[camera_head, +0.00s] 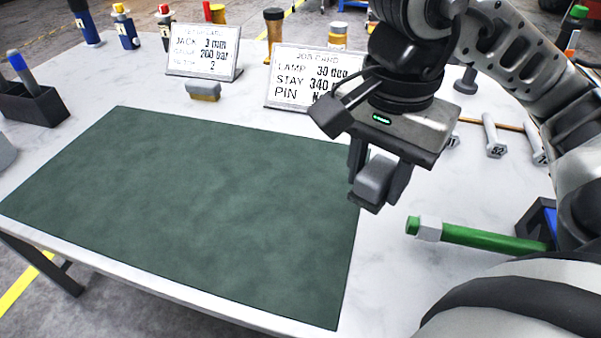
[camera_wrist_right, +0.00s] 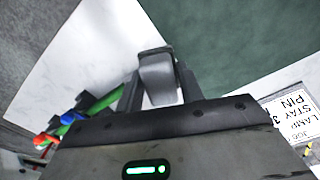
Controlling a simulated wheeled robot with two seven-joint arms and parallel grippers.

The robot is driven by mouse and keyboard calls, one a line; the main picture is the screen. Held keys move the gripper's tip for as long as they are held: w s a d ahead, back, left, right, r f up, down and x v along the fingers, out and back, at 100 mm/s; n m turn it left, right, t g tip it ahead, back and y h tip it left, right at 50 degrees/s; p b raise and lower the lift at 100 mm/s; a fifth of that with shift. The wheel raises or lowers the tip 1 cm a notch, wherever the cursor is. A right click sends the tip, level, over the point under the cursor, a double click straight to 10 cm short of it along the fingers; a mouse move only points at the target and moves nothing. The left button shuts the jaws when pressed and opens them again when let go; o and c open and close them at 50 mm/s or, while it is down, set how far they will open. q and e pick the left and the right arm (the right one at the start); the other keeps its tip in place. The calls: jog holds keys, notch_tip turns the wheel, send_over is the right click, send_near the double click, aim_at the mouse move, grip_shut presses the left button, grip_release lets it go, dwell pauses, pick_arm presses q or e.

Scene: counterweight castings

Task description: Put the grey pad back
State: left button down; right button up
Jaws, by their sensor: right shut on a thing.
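A grey pad (camera_head: 375,178) is held between the fingers of my right gripper (camera_head: 376,188), above the right edge of the dark green mat (camera_head: 190,200). The pad also shows in the right wrist view (camera_wrist_right: 158,80), between the fingertips. The gripper points down and is shut on the pad, which appears clear of the table. My left gripper is not in either view. A small block, grey on top and yellowish below (camera_head: 203,91), lies behind the mat.
Two white cards, one left (camera_head: 203,52) and one right (camera_head: 300,80), stand at the back. A green rod with a pale collar (camera_head: 480,238) lies right of the mat. Pale bolts (camera_head: 493,137) lie further right. A dark box with a pen (camera_head: 35,103) stands left. The mat is bare.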

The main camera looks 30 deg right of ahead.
jog(key=w+a+f+p, duration=0.1)
jog(key=w+f+p, duration=0.2)
jog(key=w, duration=0.3)
send_over(305, 202)
jog(key=s, duration=0.1)
notch_tip(305, 202, down, 5)
jog(key=shift+r+p, duration=0.1)
jog(key=shift+p, duration=0.3)
jog(key=shift+w+f, duration=0.4)
jog(key=shift+f, duration=0.1)
notch_tip(305, 202, down, 3)
jog(key=shift+w+f+p, duration=0.1)
jog(key=shift+w+p, duration=0.05)
jog(key=shift+p, duration=0.35)
jog(key=shift+f+b, duration=0.4)
jog(key=o, duration=0.9)
jog(key=shift+r, duration=0.15)
jog(key=shift+o, duration=0.2)
notch_tip(305, 202, up, 12)
jog(key=shift+r, duration=0.2)
